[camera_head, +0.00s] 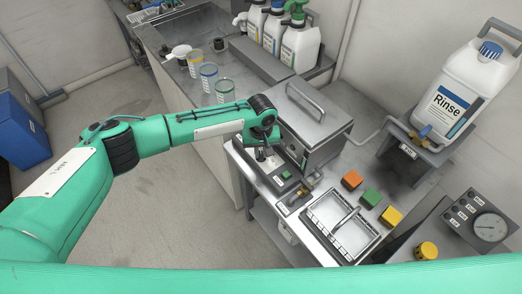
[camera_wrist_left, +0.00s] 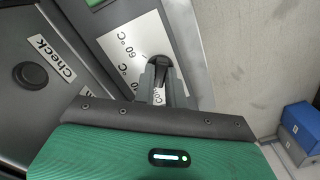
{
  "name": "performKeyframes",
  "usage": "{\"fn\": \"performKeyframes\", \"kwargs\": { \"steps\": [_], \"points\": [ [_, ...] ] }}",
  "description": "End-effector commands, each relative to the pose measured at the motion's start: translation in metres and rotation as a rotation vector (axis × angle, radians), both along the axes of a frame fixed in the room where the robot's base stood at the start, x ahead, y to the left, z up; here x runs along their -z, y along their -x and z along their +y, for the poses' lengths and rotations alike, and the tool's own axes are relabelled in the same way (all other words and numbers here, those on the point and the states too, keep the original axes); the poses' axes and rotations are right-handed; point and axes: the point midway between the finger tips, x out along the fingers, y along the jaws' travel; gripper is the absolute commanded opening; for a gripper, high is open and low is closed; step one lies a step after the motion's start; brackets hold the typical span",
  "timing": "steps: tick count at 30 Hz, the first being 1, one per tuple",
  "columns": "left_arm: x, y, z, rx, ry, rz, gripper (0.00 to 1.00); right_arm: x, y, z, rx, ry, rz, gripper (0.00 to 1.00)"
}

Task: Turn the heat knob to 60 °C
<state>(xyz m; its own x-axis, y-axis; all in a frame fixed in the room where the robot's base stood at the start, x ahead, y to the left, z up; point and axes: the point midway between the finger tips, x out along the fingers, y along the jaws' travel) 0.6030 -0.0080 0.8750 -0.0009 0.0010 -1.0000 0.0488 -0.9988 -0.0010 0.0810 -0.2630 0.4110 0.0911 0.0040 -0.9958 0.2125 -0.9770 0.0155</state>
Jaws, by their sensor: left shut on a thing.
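The heat knob (camera_wrist_left: 160,68) is a small black knob on a pale label plate (camera_wrist_left: 122,55) on the front of a steel unit. In the head view, my left gripper (camera_head: 264,152) is at the front of the steel bath with a lid (camera_head: 305,115). The knob is hidden there, and its exact pointing direction is hard to tell. My right gripper is out of view.
A round black button (camera_wrist_left: 32,75) beside a "Check" label is near the knob. A Rinse jug (camera_head: 455,100) stands at right.

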Motion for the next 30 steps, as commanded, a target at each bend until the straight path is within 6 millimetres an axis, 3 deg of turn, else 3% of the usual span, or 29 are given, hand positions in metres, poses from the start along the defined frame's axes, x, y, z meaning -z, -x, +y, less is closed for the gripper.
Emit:
{"fn": "performKeyframes", "kwargs": {
  "steps": [30],
  "points": [
    [-0.001,-0.001,0.0,0.886,0.001,0.0,0.0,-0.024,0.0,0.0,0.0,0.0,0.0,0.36]
  ]
}}
